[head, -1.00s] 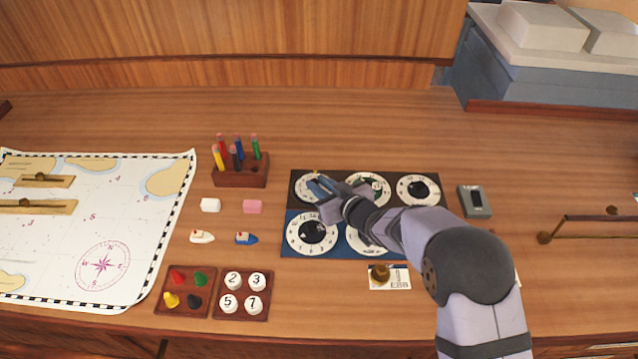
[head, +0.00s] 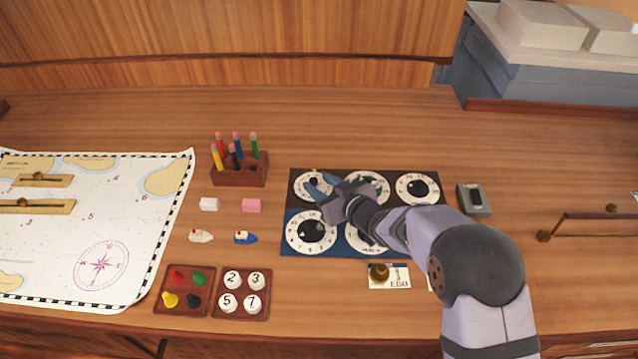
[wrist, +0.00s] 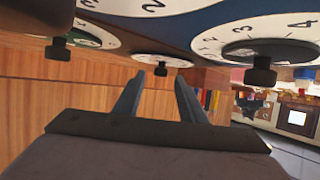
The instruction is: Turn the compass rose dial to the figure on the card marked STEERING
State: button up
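A dial panel (head: 285,243) carries two rows of dials with dark knobs. My gripper (head: 322,184) is low over the top left dial (head: 301,194), fingers apart. In the wrist view my gripper (wrist: 158,82) is open and empty; a dark knob (wrist: 160,69) shows just beyond and between the fingertips. The top middle dial (head: 372,179) has a green centre and is partly covered by my gripper. I cannot tell which dial is the compass rose. A white card (head: 400,284) lies below the panel under a brass weight (head: 379,271); its writing is too small to read.
A pencil rack (head: 240,172), small blocks and toy boats lie left of the panel. Two brown trays (head: 212,310) hold pegs and numbered discs. A chart (head: 130,200) covers the far left. A grey box (head: 474,200) and a brass rail (head: 590,218) are on the right.

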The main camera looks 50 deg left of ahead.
jog(key=shift+b+v, duration=0.9)
jog(key=shift+v, duration=2.25)
jog(key=shift+r, duration=0.1)
jog(key=s+a, duration=0.2)
jog(key=s, duration=0.2)
jog(key=s+a+g+p, duration=0.1)
jog(key=s, duration=0.3)
jog(key=s+a+r+n+g, duration=0.1)
jog(key=s+a, duration=0.1)
jog(key=s, duration=0.3)
jog(key=shift+a, duration=0.3)
jog(key=shift+s+a+m+p, duration=0.2)
jog(key=shift+m+p, duration=0.1)
jog(key=shift+m, duration=0.3)
jog(key=shift+w+r+m+t, duration=0.1)
jog(key=shift+w+m+t, duration=0.25)
jog(key=shift+m+t, duration=0.3)
jog(key=w+d+m+t, duration=0.1)
jog(key=w, duration=0.2)
jog(key=w+d+f+m+t+h, duration=0.1)
jog(key=w+d+m+t, duration=0.1)
jog(key=w, duration=0.1)
jog(key=w+d+m+t+h, duration=0.1)
jog(key=w+t, duration=0.1)
jog(key=w, duration=0.1)
jog(key=shift+d+f+t, duration=0.2)
jog(key=shift+d+t, duration=0.05)
jog(key=shift+w+d, duration=0.1)
jog(key=shift+w, duration=0.05)
jog(key=shift+n, duration=0.45)
